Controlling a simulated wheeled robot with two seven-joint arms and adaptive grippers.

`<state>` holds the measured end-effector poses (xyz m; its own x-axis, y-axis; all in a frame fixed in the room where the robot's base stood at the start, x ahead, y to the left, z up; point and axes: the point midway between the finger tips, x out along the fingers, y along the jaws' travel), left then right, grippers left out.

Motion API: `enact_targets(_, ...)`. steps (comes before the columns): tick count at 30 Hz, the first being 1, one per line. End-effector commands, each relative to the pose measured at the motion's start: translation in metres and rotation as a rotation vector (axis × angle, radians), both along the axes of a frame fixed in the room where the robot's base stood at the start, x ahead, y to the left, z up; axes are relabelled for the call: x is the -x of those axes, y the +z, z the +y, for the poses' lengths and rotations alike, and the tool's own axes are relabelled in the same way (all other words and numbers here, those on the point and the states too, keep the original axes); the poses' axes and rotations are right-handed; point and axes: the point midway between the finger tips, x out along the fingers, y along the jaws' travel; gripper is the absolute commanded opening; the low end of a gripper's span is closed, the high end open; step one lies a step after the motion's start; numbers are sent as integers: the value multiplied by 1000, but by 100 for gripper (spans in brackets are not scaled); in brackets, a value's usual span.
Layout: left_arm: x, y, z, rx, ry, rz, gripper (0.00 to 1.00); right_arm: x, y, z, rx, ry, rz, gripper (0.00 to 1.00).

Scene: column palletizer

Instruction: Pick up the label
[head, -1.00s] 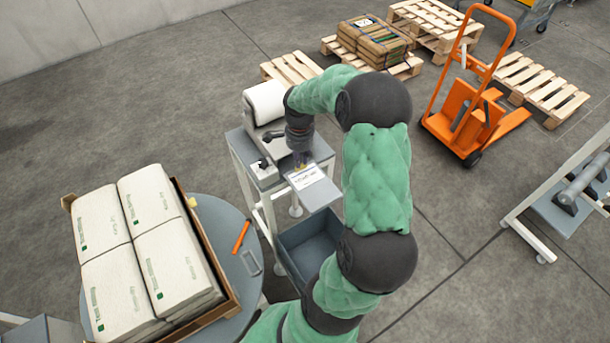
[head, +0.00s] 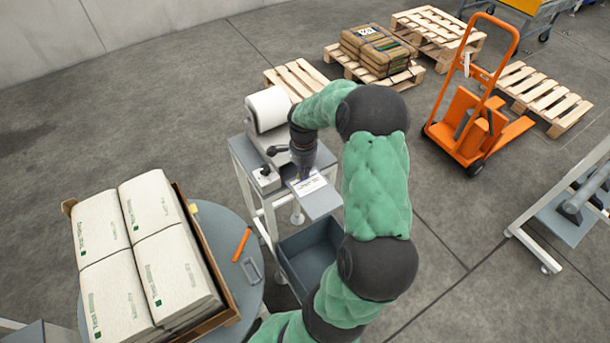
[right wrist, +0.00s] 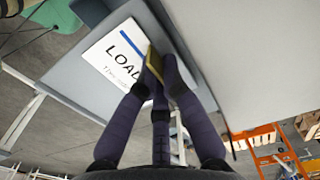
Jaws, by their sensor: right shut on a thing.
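The label (head: 308,184) is a white printed sheet with a blue stripe, on the small grey shelf (head: 322,204) at the front of the label printer (head: 272,140). It also shows in the right wrist view (right wrist: 112,58), with "LOAD" readable in large letters. My right gripper (head: 303,170) is at the label's far edge. In the right wrist view its dark fingers (right wrist: 160,68) are closed together at the label's edge, with a yellowish piece between them. The fingers hide part of the label. My left gripper is not in view.
A round grey table (head: 243,290) at left bears a carton of white sacks (head: 145,255), an orange marker (head: 241,245) and a grey metal frame (head: 253,270). A grey bin (head: 305,258) sits below the printer. Pallets and an orange hand truck (head: 470,120) stand farther back.

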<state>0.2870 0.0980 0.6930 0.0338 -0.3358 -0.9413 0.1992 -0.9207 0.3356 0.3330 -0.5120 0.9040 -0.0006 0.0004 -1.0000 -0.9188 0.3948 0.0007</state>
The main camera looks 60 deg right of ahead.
Motion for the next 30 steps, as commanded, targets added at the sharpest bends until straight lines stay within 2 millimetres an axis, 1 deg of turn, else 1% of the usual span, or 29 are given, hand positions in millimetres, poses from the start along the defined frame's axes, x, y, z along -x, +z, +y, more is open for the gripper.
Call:
enact_targets(5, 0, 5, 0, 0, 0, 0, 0, 0, 13, 0, 1, 0, -1, 0)
enact_targets(9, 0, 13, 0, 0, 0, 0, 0, -1, 33, 0, 2, 1, -2, 0)
enact_targets(10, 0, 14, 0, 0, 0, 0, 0, 1, 38, 2, 2, 1, -1, 0)
enact_targets(14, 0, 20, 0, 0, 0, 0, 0, 11, 60, 18, 3, 1, -4, 0)
enact_targets(19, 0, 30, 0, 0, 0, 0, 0, 28, 95, 43, 3, 2, -4, 0)
enact_targets(24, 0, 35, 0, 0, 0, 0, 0, 47, 108, 73, 1, 2, -3, 0)
enact_targets(30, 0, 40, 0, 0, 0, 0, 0, 64, 121, 99, 1, 2, -2, 0)
